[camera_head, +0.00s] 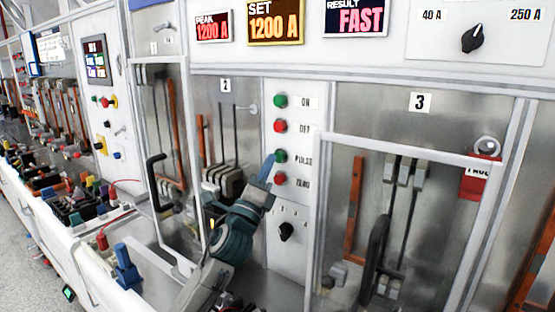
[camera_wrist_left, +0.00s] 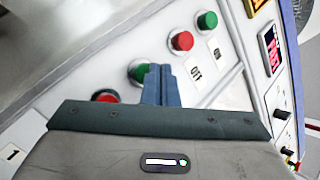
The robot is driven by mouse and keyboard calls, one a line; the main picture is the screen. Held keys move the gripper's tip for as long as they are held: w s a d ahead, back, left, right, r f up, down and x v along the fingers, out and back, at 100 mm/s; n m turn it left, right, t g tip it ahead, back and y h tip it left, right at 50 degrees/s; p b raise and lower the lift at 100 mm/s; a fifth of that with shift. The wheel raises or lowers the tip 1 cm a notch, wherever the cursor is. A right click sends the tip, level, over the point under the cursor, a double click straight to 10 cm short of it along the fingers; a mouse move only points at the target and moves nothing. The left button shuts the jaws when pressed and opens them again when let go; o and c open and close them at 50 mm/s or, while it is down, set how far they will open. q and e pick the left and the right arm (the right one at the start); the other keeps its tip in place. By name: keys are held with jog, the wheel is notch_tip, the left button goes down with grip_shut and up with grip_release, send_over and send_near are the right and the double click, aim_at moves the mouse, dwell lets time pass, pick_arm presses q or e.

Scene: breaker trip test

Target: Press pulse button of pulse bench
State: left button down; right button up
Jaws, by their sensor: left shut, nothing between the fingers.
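The pulse button (camera_head: 281,156) is the lower green button on the white control strip, beside a label that seems to read PULSE. My left gripper (camera_head: 269,160) is shut and empty, its blue fingertips close to the left edge of this button. In the left wrist view, the shut fingers (camera_wrist_left: 161,82) partly cover the green pulse button (camera_wrist_left: 137,71); I cannot tell whether they touch it. The strip also has a green ON button (camera_head: 280,101), a red OFF button (camera_head: 280,126) and a lower red button (camera_head: 280,179). My right gripper is not in view.
Displays above show PEAK 1200 A (camera_head: 213,26), SET 1200 A (camera_head: 275,22) and RESULT FAST (camera_head: 356,17). A black knob (camera_head: 287,231) sits below the buttons. Framed bays with breakers and black levers flank the strip. A red tag (camera_head: 481,178) hangs at right.

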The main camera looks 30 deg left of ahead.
pick_arm(q)
jog(key=s+b, duration=0.2)
jog(key=s, duration=0.3)
jog(key=shift+a, duration=0.2)
dwell(0.3)
dwell(0.7)
